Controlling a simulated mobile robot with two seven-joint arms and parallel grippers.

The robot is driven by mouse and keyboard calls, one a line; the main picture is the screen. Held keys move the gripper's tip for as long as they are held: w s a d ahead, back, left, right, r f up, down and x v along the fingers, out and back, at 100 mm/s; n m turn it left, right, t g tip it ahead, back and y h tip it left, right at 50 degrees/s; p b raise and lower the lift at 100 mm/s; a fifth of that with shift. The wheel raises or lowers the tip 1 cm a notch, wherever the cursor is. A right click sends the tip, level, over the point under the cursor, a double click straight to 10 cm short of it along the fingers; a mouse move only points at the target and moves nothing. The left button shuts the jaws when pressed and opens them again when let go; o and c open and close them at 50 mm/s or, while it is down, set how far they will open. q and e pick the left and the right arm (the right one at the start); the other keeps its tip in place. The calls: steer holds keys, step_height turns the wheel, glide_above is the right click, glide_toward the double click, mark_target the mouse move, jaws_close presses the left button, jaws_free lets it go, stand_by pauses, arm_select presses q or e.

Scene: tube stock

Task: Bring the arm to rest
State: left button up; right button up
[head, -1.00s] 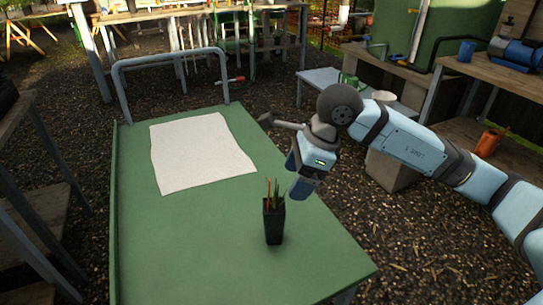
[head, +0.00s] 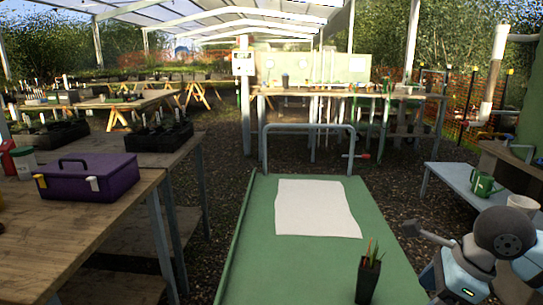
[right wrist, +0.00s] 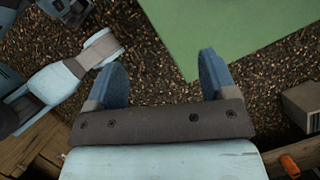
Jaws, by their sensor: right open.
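My right arm comes in at the lower right of the head view, with its gripper (head: 452,284) partly cut off by the bottom edge. The right wrist view shows the two blue fingers (right wrist: 160,72) wide apart with nothing between them. Gravel lies below, with a corner of the green bench top (right wrist: 222,28) past the fingers. In the head view the gripper is to the right of a black pot (head: 369,279) with green and reddish stems, apart from it. The pot stands upright on the green bench top (head: 265,262). My left gripper is in neither view.
A white sheet (head: 316,208) lies on the bench, with a grey rail (head: 308,127) at its far end. A purple toolbox (head: 88,178) sits on the wooden table at left.

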steer(key=s+a+r+m+g+y, duration=0.2)
steer(key=s+a+m+y, duration=0.35)
steer(key=a+y, duration=0.35)
steer(key=s+a+r+m+g+y, duration=0.1)
steer(key=s+a+r+m+y, duration=0.25)
steer(key=s+a+y, duration=0.45)
steer(key=w+d+f+n+t+h, duration=0.1)
steer(key=f+n+t+h, duration=0.4)
steer(key=n, duration=0.7)
steer(key=w+f+n+t+h, duration=0.1)
steer(key=f+n+t+h, duration=0.2)
steer(key=n+t, duration=0.6)
steer(key=w+d+f+n+t+h, duration=0.1)
steer(key=f+n+t+h, duration=0.35)
steer(key=n, duration=0.95)
arm_select(q)
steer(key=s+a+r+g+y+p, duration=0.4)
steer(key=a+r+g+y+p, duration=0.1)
steer(key=p, duration=3.1)
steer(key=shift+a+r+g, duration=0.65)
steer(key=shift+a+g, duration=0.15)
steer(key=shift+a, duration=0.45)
arm_select(e)
steer(key=s+d+r+g+h, duration=0.3)
steer(key=d+r+g+h, duration=0.2)
steer(key=d+r+g, duration=0.1)
steer(key=shift+s+d+r, duration=0.4)
steer(key=shift+d, duration=0.2)
